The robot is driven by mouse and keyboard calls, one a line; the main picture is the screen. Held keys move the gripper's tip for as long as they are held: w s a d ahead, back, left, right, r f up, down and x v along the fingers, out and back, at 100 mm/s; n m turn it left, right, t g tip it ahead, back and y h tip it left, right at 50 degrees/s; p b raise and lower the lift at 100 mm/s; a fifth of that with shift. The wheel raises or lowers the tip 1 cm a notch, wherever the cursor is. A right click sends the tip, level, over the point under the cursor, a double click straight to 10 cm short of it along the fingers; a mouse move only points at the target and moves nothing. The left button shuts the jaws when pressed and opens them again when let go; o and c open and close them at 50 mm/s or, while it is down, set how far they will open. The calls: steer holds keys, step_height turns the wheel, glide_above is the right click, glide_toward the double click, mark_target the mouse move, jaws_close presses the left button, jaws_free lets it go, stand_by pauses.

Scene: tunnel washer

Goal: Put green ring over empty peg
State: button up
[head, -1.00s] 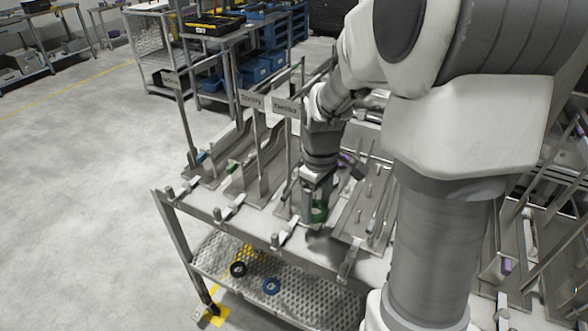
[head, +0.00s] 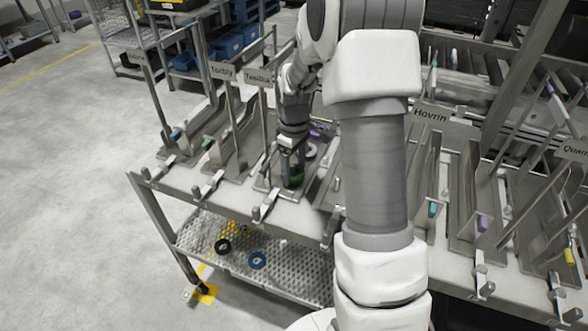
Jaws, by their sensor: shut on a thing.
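My gripper (head: 292,168) is shut on a green ring (head: 295,179), which shows as a dark green band at the fingertips. They are over the metal bay behind the front edge of the bench, below the "Tesilba" sign. Whether the ring is above a peg or around one is hidden by my fingers. I cannot tell which peg is the empty one. My arm hides the bench to the right of the gripper.
Signposts with plates, such as "Tesilba" (head: 258,77) and "Hovrin" (head: 431,115), rise between the bays. A black ring (head: 223,246) and a blue ring (head: 257,261) lie on the perforated lower shelf (head: 300,280). Open floor is at the left.

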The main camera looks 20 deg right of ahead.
steer(key=shift+f, duration=0.15)
steer(key=shift+f, duration=0.15)
steer(key=o, duration=1.4)
step_height(320, 180, up, 12)
steer(key=p, duration=0.1)
steer(key=shift+r+p, duration=0.2)
steer(key=shift+p, duration=0.2)
steer(key=shift+s, duration=0.1)
